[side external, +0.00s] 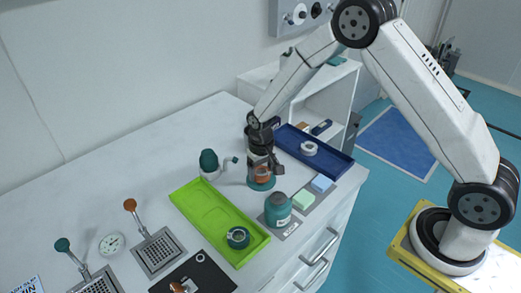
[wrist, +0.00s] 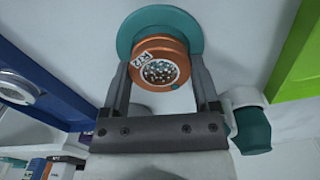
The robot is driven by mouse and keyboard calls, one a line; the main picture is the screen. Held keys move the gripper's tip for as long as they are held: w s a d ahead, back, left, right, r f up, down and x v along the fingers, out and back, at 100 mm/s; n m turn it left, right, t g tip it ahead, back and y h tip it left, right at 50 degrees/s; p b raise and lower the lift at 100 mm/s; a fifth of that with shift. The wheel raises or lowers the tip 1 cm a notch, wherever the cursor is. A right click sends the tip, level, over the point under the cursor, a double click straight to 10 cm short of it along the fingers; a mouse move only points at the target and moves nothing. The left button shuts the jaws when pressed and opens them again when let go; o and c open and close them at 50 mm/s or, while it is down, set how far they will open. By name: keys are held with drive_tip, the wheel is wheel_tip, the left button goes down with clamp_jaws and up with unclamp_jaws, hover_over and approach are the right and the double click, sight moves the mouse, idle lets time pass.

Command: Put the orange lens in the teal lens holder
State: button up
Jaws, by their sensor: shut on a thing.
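The orange lens (wrist: 172,46) is a short round piece with a speckled face and a small label, seen between my fingers in the wrist view. It also shows in the side view (side external: 263,177). My gripper (side external: 262,168) is shut on it, with one finger on each side (wrist: 160,88). A teal round base (wrist: 185,20), which looks like the teal lens holder, is directly behind the lens in the wrist view. In the side view its teal disc (side external: 261,185) rests on the table under the lens. I cannot tell whether the lens is seated or just above it.
A lime green tray (side external: 189,204) holds a round teal-rimmed piece (side external: 238,237). A navy tray (side external: 335,168) holds a white ring piece (side external: 309,148). A teal jar (side external: 278,210), sponges (side external: 304,200) and a white-and-teal item (side external: 209,163) stand close around my gripper. The table's back left is clear.

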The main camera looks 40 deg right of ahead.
sight(262, 172)
drive_tip(key=shift+f, duration=0.4)
drive_tip(key=shift+f, duration=0.1)
drive_tip(key=o, duration=1.3)
drive_tip(key=shift+c, duration=0.2)
wheel_tip(262, 172, up, 12)
drive_tip(key=shift+s, duration=0.1)
drive_tip(key=s+d+r+n+t, duration=0.2)
drive_tip(key=s, duration=1.6)
drive_tip(key=shift+t, duration=0.3)
